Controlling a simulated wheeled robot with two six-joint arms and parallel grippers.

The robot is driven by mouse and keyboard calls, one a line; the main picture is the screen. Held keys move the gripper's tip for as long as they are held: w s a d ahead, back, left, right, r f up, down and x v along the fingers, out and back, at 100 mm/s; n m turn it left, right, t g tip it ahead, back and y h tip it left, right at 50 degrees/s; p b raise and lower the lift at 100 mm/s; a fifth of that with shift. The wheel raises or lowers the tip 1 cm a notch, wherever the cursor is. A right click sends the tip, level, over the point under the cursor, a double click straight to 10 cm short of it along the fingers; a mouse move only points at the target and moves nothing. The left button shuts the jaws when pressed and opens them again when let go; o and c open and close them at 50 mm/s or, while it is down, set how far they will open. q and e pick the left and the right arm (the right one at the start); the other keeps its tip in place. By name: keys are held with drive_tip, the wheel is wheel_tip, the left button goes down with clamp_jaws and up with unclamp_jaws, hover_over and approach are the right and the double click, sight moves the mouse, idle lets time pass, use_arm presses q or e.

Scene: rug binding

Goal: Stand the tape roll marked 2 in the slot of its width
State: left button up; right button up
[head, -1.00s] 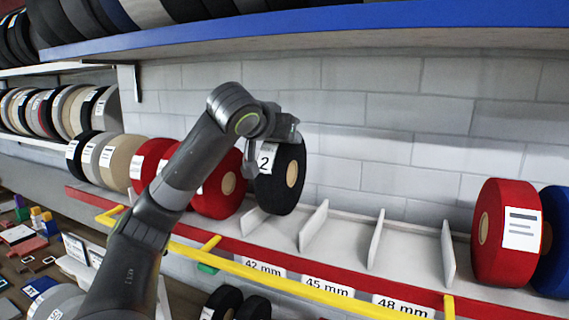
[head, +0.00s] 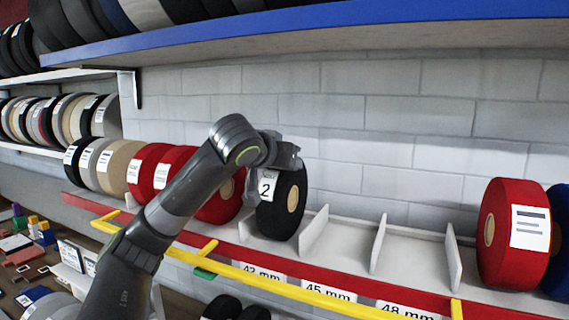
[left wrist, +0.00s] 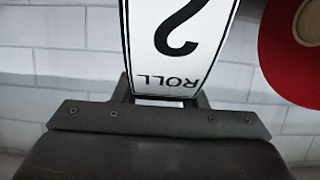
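The black tape roll (head: 276,218) carries a white tag with a 2. It is upright above or in the leftmost empty slot, behind the label 42 mm (head: 262,271). Whether its underside touches the shelf I cannot tell. My left gripper (head: 283,157) is shut on the top of the roll. In the left wrist view the tag, reading 2 and ROLL, shows upside down right in front of the gripper (left wrist: 165,97); the fingertips are hidden. Slots labelled 45 mm (head: 328,291) and 48 mm (head: 405,311) lie to the right, empty. My right gripper is out of view.
Thin white dividers (head: 378,243) stand between the slots. Red rolls (head: 222,205) stand close on the left, and a red roll (head: 497,255) and a blue one on the right. A yellow rail (head: 300,290) runs along the front. A blue shelf (head: 350,20) hangs above.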

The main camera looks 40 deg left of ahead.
use_arm(q)
drive_tip(key=o, duration=0.4)
drive_tip(key=shift+r, duration=0.2)
drive_tip(key=shift+s+d, duration=0.1)
drive_tip(key=shift+s, duration=0.2)
drive_tip(key=shift+b+v, duration=1.8)
drive_tip(key=shift+v, duration=3.9)
drive_tip(key=shift+r, duration=0.15)
